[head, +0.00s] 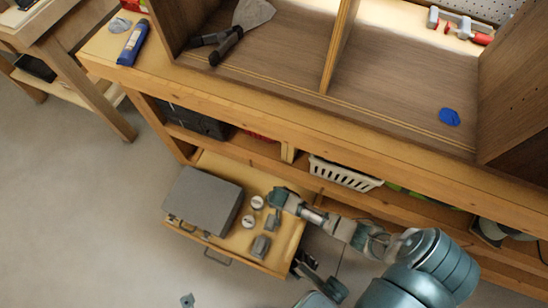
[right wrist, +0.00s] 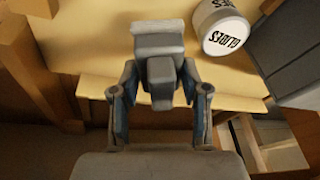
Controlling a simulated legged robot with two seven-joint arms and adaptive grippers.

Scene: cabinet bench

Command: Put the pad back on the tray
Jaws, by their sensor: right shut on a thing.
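My right gripper (head: 283,199) reaches over the pulled-out wooden tray (head: 287,243) under the bench. In the right wrist view its two fingers (right wrist: 158,95) are shut on a grey pad (right wrist: 158,45) with a stepped, blocky shape. The pad seems to be the grey piece (head: 272,220) just below the gripper in the head view. I cannot tell whether it touches the tray floor. The tray's pale wood (right wrist: 100,50) lies behind the pad. A small teal-grey part at the bottom edge looks like my left gripper (head: 187,300); its fingers are not clear.
A grey box (head: 203,200) fills the tray's left side. Two white-lidded cans (head: 257,202) stand beside it; one, marked GLIDES (right wrist: 222,27), is close right of the pad in the wrist view. Another grey piece (head: 260,246) lies near the tray's front. A white basket (head: 343,174) sits on the shelf.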

